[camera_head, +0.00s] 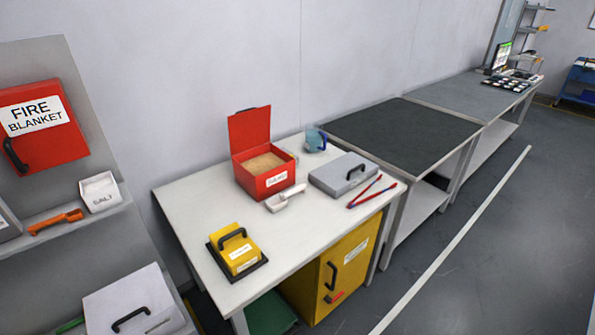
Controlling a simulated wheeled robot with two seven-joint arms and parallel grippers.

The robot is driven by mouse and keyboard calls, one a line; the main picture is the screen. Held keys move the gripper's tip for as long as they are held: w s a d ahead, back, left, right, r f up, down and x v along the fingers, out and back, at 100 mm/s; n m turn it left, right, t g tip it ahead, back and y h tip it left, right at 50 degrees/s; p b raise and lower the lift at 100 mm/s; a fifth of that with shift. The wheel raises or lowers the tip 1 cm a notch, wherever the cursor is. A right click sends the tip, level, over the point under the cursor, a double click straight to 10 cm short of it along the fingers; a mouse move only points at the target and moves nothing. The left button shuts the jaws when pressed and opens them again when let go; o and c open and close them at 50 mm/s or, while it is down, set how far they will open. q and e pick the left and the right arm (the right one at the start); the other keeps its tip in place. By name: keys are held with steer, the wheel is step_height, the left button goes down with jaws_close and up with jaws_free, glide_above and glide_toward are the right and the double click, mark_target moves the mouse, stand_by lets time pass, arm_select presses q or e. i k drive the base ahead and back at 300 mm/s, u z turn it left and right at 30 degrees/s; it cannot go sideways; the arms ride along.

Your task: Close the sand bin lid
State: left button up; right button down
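The sand bin (266,181) is a red box on the white table, filled with tan sand (265,163). Its red lid (250,131) stands open, upright at the back edge of the bin. A white label is on the bin's front, too small to read. Neither of my grippers is in view.
On the white table (190,199) are a white scoop (285,198), a yellow box with a black handle (235,250), a grey case (343,174), red-and-blue tongs (372,191) and a blue jug (315,141). A yellow cabinet (347,262) stands below. A dark-topped table (404,131) adjoins; open floor lies right.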

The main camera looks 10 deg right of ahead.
mark_target(248, 128)
steer(key=z, duration=0.55)
steer(key=k, duration=0.65)
steer(key=z, duration=1.1)
steer(key=i, duration=1.25)
steer(key=u, duration=0.7)
steer(key=i, duration=0.55)
steer(key=u, duration=0.65)
